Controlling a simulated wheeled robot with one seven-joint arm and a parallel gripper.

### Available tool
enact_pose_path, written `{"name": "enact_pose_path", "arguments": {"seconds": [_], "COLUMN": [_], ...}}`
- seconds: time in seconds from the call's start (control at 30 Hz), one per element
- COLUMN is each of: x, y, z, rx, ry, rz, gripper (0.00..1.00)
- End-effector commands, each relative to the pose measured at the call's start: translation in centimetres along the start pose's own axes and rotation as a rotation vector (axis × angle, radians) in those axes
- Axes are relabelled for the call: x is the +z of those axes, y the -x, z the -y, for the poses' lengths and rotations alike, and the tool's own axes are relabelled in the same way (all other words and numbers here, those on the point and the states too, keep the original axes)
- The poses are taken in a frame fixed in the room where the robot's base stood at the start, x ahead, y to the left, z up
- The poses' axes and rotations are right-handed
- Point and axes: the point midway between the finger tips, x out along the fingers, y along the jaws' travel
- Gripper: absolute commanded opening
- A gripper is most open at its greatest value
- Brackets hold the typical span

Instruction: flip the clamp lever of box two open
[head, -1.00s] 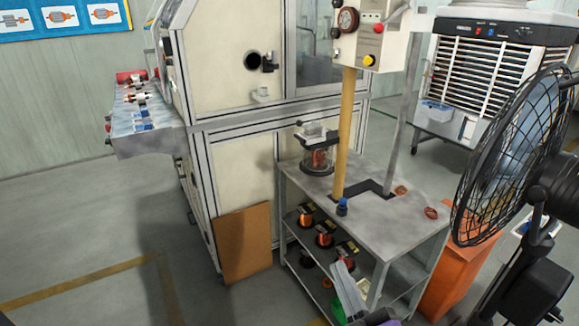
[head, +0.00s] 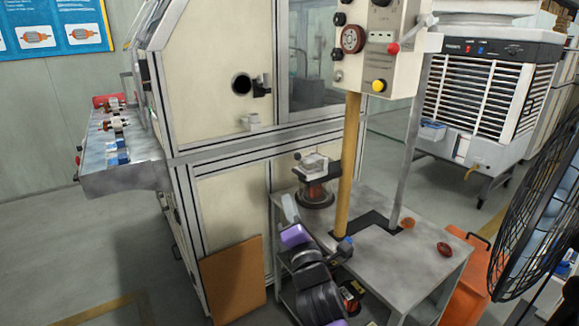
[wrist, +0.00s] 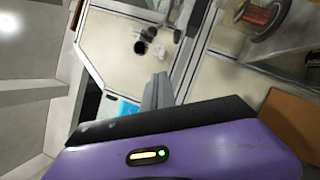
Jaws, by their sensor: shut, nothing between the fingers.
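My gripper (head: 290,208) rises in front of the cream machine in the head view, left of the grey worktable. Its grey fingers are closed together and empty; they also show in the wrist view (wrist: 157,92). A clear container (head: 315,192) with copper wire inside and a metal fitting on top stands at the table's back left, right of my gripper and apart from it. Part of it shows at the wrist view's upper right (wrist: 258,14). No label marks box two, and I cannot make out a clamp lever clearly.
The grey worktable (head: 375,262) carries a yellow post (head: 348,165) under a control box (head: 378,45). A small dark blue-topped object (head: 345,246) stands beside the post. The cream machine (head: 205,100) is behind. A black fan (head: 540,200) stands at the right.

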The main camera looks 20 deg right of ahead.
Motion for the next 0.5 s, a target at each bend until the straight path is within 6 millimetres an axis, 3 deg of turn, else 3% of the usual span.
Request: {"name": "enact_pose_path", "arguments": {"seconds": [0.5], "x": [0.01], "y": [-0.12], "z": [0.03], "rx": [-0.002], "ry": [0.047], "rz": [0.000], "gripper": [0.00]}}
